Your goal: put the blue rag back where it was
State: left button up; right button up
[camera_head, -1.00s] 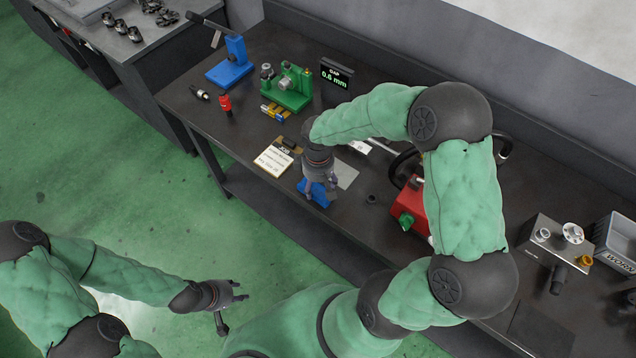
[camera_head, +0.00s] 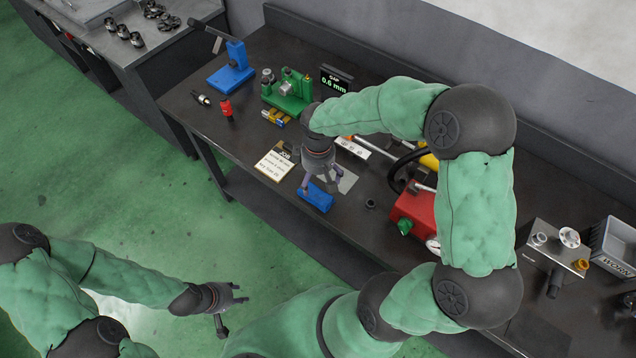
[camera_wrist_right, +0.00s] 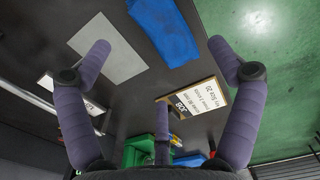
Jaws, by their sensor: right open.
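The blue rag (camera_head: 317,197) lies on the dark bench near its front edge. It also shows at the top of the right wrist view (camera_wrist_right: 164,30). My right gripper (camera_head: 322,186) is open and empty above the bench, just behind the rag in the head view. In the right wrist view its spread fingers (camera_wrist_right: 160,60) are apart from the rag, which lies beyond them. My left gripper (camera_head: 236,296) is off the bench, over the green floor, with nothing seen in it; its fingers look apart.
A grey sheet (camera_wrist_right: 108,47) lies beside the rag, and a job card (camera_head: 274,164) lies to its left. A red pump unit (camera_head: 412,212) stands to the right, with a small ring (camera_head: 370,204) nearer.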

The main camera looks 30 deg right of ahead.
aim_at(318, 191)
pick_arm(q)
jog(key=shift+r+p, duration=0.45)
jog(key=shift+r, duration=0.15)
pick_arm(e)
notch_tip(318, 191, up, 6)
jog(key=shift+f, duration=0.1)
